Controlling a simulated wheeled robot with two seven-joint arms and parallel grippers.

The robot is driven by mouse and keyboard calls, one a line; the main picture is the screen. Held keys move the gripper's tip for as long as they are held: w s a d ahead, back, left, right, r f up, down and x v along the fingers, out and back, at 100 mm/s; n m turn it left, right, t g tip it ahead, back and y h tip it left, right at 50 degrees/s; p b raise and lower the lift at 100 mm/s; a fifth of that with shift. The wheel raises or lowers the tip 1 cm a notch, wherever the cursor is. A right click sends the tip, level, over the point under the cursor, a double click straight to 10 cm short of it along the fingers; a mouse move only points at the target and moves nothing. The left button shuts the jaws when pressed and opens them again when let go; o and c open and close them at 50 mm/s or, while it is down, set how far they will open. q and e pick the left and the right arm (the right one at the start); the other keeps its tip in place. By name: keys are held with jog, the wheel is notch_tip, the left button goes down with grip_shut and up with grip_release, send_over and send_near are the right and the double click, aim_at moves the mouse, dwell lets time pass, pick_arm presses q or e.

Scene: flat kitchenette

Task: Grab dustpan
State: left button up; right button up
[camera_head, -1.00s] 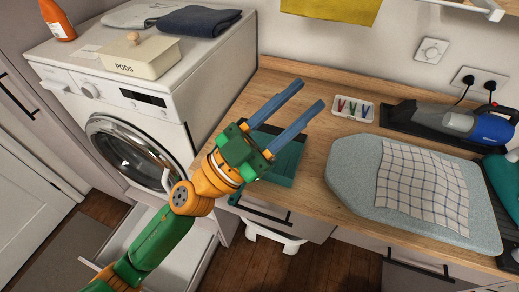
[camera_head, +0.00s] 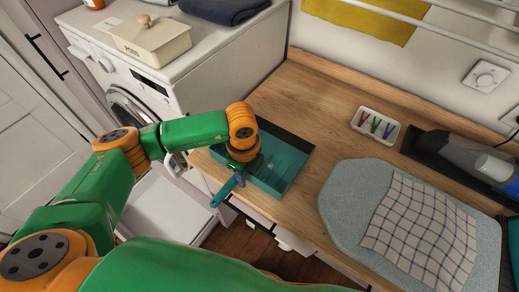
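The teal dustpan (camera_head: 286,165) lies on the wooden counter near its front left edge, with a dark strip along its back edge. Its handle (camera_head: 223,192) points toward the front left, out past the counter edge. My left gripper (camera_head: 239,179) points down at the base of the handle. My orange wrist hides most of the gripper and part of the pan. I cannot tell whether the fingers are closed on the handle. My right gripper is not in view.
An ironing pad (camera_head: 345,205) with a checked cloth (camera_head: 425,225) lies right of the dustpan. A white tray of colored pegs (camera_head: 375,126) and a handheld vacuum (camera_head: 455,155) sit farther back. A washing machine (camera_head: 205,65) with a pods box (camera_head: 150,43) stands at left.

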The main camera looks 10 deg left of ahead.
pick_arm(q)
jog(key=shift+w+d+f, duration=0.1)
jog(key=shift+f, duration=0.35)
jog(key=shift+w+d+f, duration=0.1)
jog(key=shift+f, duration=0.35)
jog(key=shift+w+d+f, duration=0.1)
jog(key=shift+w+d, duration=0.1)
jog(key=shift+w, duration=0.05)
jog(key=shift+w+d, duration=0.15)
jog(key=shift+c, duration=0.5)
jog(key=c, duration=0.3)
grip_shut()
jog(key=shift+s+a, duration=0.25)
jog(key=shift+s, duration=0.05)
jog(key=shift+w+d, duration=0.1)
jog(key=shift+w, duration=0.05)
